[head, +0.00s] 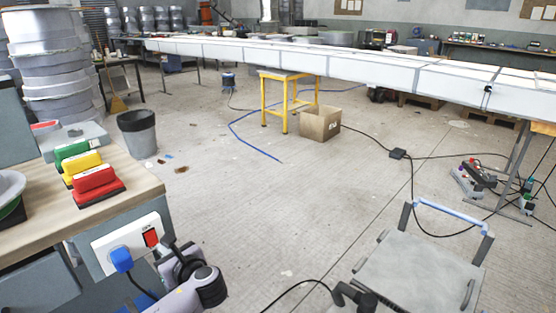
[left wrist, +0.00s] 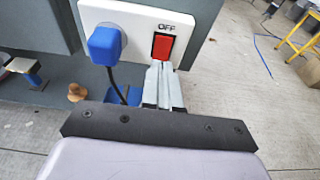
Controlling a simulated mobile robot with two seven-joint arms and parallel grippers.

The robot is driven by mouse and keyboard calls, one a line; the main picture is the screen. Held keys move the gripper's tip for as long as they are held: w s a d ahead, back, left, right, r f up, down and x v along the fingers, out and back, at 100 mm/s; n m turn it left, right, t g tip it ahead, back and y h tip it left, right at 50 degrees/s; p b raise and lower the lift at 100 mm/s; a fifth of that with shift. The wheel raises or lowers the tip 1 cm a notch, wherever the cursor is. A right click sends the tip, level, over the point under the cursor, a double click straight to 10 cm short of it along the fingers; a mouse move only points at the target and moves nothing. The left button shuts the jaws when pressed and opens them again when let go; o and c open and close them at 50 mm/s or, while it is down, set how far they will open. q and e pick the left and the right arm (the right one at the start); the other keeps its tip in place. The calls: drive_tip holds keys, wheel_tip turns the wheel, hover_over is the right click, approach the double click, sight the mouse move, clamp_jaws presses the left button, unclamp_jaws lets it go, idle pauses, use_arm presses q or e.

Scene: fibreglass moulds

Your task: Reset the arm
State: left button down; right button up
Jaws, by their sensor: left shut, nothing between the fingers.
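My left gripper (head: 168,246) is at the lower left of the head view, in front of the white socket plate (head: 112,240). In the left wrist view its two fingers (left wrist: 161,66) are together and empty. Their tips are just below the red switch (left wrist: 162,46), with "OFF" printed above it; I cannot tell whether they touch it. The switch also shows in the head view (head: 151,238). A blue plug (left wrist: 105,44) sits in the socket to the left of the switch, with a dark cable hanging down. My right gripper is not in view.
The plate is on the side of a wooden-topped bench (head: 130,190) holding green, yellow and red blocks (head: 96,185). A grey bin (head: 137,132), a yellow stool (head: 290,80) and a cardboard box (head: 320,123) stand beyond. A grey trolley (head: 420,268) is at the lower right. The middle floor is mostly clear.

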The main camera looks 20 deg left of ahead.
use_arm(q)
drive_tip(key=s+d+f+n+h+p, duration=0.3)
drive_tip(key=s+d+f+n+h, duration=0.4)
drive_tip(key=s+d+f+h, duration=0.4)
drive_tip(key=s+d+r+n+t+h+p, duration=0.3)
drive_tip(key=s+d+n, duration=0.5)
drive_tip(key=n, duration=0.6)
drive_tip(key=shift+s+d+h, duration=0.25)
drive_tip(key=shift+s+h, duration=0.55)
drive_tip(key=shift+s, duration=0.1)
drive_tip(key=shift+s+a, duration=0.1)
